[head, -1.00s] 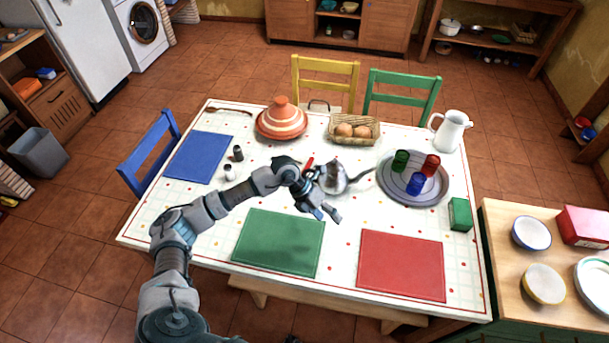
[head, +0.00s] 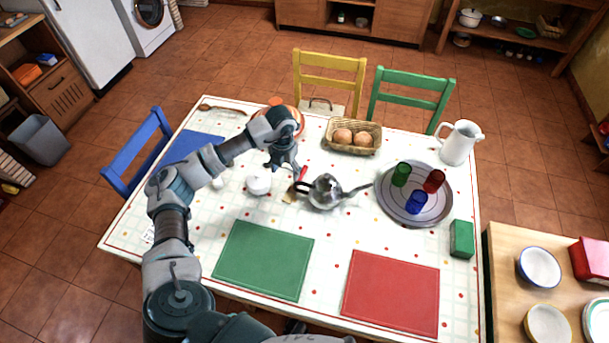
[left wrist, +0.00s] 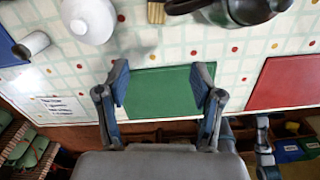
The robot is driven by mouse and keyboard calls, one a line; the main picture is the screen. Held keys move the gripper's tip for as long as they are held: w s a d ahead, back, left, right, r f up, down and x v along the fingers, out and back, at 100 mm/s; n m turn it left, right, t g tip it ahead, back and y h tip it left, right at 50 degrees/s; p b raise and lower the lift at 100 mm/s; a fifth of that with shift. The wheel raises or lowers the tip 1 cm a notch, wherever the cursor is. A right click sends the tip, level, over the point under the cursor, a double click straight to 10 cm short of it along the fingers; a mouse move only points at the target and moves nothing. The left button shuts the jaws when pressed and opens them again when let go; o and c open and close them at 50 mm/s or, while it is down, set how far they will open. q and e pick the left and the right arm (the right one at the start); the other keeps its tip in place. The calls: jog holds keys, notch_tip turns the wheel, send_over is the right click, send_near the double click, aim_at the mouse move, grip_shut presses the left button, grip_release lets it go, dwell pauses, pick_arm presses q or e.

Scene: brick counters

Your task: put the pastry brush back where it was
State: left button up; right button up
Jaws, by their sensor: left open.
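The pastry brush lies on the table just left of the metal teapot (head: 325,192). In the head view its red handle (head: 302,174) and pale bristles (head: 289,196) show; my gripper partly overlaps it in the picture. In the left wrist view only a tan end of it (left wrist: 155,12) shows at the top edge. My left gripper (head: 283,168) is above the table near the brush, open and empty; its spread fingers (left wrist: 160,88) show over the green mat in the wrist view. A part that looks like my right gripper (left wrist: 265,150) hangs low at the right there; its jaws are unclear.
A white lidded pot (head: 258,182) stands left of the brush. The tagine (head: 285,112) is partly behind my arm. The egg basket (head: 352,137) and round tray with cups (head: 415,215) are to the right. Green (head: 263,260) and red (head: 391,295) mats lie bare in front.

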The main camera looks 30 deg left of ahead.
pick_arm(q)
send_over(287, 201)
jog(key=f, duration=1.1)
jog(key=shift+w+a+f, duration=0.2)
jog(key=shift+a, duration=0.2)
jog(key=shift+s+d+f, duration=0.1)
jog(key=shift+d+f, duration=0.3)
jog(key=shift+f, duration=0.25)
jog(key=f, duration=0.4)
jog(key=shift+a+f, duration=0.2)
jog(key=shift+f, duration=0.15)
jog(key=shift+a+f, duration=0.15)
jog(key=shift+a, duration=0.05)
jog(key=shift+d, duration=0.3)
grip_shut()
